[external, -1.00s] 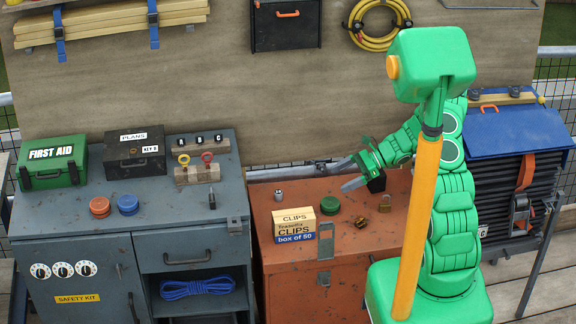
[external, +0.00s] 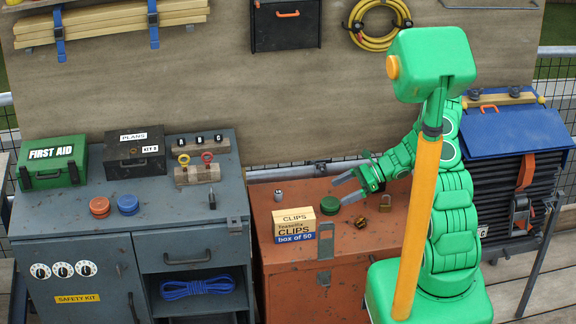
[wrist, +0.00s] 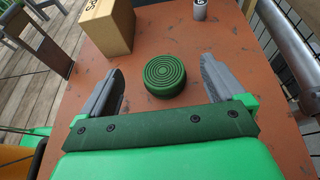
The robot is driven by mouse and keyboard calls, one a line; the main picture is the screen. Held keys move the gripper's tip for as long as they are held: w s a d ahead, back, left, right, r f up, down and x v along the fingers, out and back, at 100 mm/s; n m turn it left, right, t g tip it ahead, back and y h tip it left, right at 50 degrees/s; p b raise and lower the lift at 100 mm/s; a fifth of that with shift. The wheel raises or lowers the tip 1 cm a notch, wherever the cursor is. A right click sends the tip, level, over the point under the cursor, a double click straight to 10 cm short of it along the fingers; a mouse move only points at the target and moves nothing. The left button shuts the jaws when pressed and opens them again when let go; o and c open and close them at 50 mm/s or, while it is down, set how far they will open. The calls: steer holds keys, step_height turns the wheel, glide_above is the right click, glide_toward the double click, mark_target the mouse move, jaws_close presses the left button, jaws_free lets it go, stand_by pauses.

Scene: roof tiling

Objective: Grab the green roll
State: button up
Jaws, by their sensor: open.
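The green roll (external: 330,205) is a short round disc with ringed grooves on top. It lies flat on the rusty orange chest (external: 367,240). In the wrist view the roll (wrist: 164,75) sits ahead of and between the two grey fingers, near the tips. My gripper (external: 342,188) is open and empty, just behind and to the right of the roll in the external view. In the wrist view my gripper (wrist: 160,78) shows both fingers spread wide, with a gap on either side of the roll.
A clips box (external: 294,225) stands close left of the roll. A small grey cylinder (external: 279,195) is behind it. A brass padlock (external: 386,203) and a small brownish metal piece (external: 360,222) lie to the right. A grey cabinet (external: 190,235) adjoins on the left.

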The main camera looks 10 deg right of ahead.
mark_target(329, 201)
steer(key=shift+f, duration=0.45)
steer(key=shift+s+f, duration=0.1)
steer(key=shift+f, duration=0.8)
steer(key=shift+x, duration=1.5)
steer(key=shift+r, duration=0.15)
steer(key=c, duration=1.2)
